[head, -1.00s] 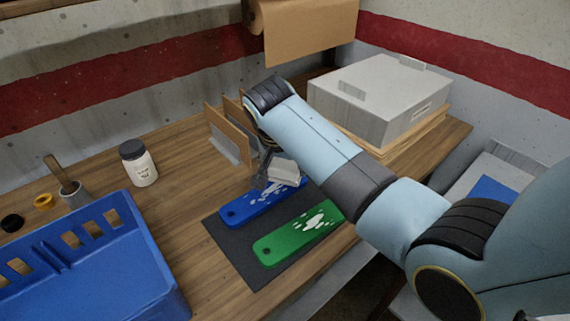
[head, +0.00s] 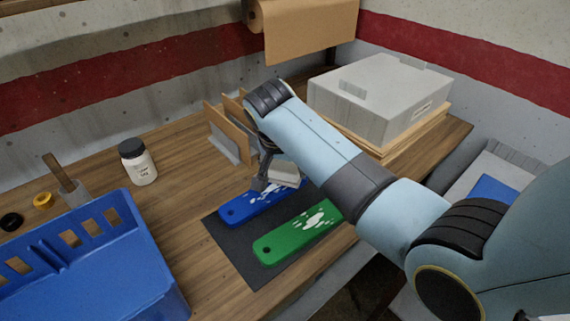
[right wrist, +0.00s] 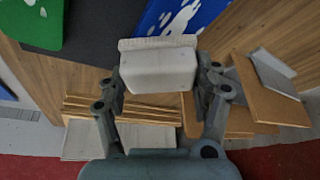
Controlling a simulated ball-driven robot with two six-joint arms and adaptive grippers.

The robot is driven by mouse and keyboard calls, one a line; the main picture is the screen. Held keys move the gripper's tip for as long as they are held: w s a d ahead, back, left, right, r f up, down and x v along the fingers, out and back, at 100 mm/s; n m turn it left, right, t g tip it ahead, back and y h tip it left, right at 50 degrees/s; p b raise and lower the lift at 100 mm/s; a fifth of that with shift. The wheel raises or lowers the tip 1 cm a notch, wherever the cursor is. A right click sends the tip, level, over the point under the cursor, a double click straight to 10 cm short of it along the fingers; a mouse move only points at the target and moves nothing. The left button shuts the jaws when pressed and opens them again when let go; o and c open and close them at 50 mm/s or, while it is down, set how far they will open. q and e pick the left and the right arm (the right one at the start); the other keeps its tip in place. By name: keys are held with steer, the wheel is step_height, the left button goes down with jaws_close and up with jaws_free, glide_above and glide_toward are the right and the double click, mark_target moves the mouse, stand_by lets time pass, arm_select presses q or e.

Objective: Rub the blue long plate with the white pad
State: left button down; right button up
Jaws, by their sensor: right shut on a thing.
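The blue long plate (head: 247,209) lies on a dark mat (head: 226,244) on the wooden table, with white patches on its face. A green long plate (head: 290,241) with white patches lies beside it. My right gripper (head: 270,176) is shut on the white pad (head: 284,175) over the far end of the blue plate. In the right wrist view the pad (right wrist: 158,68) sits between both fingers, close to the blue plate (right wrist: 180,16). I cannot tell whether it touches the plate. My left gripper is not in view.
A blue crate (head: 100,262) stands at the front left. A white jar (head: 138,166) with a dark lid stands behind it. Upright brown boards (head: 222,134) stand just behind the gripper. A grey box (head: 380,97) sits at the back right.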

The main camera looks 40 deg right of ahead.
steer(key=shift+f, duration=0.55)
steer(key=shift+a+r, duration=0.1)
